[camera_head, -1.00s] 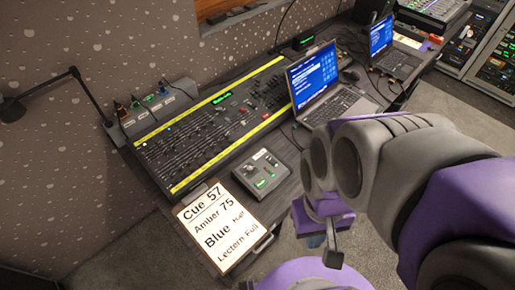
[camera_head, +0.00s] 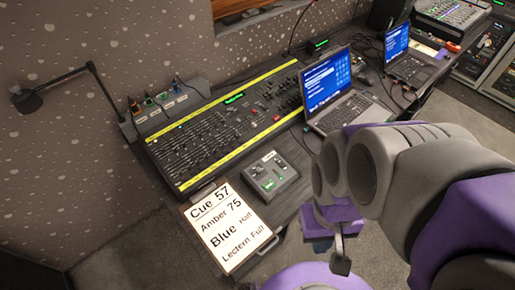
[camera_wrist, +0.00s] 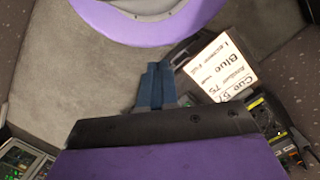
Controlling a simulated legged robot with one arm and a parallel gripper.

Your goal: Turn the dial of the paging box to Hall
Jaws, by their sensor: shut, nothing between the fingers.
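The paging box (camera_head: 269,176) is a small grey box with a green-lit display and small controls on top. It sits at the front of the desk, right of the cue clipboard. Its dial is too small for me to read its setting. My gripper (camera_wrist: 156,85) shows in the wrist view as blue fingers shut together with nothing between them, pointing down over the floor. In the head view my arm is folded at the right, and the gripper is apart from the paging box, to its right and in front of the desk.
The clipboard (camera_head: 229,228) with cue text lies at the desk's front corner; it also shows in the wrist view (camera_wrist: 222,68). The fader console (camera_head: 225,128) is behind the box. A laptop (camera_head: 334,92) stands to the right. A lamp (camera_head: 62,82) is at left.

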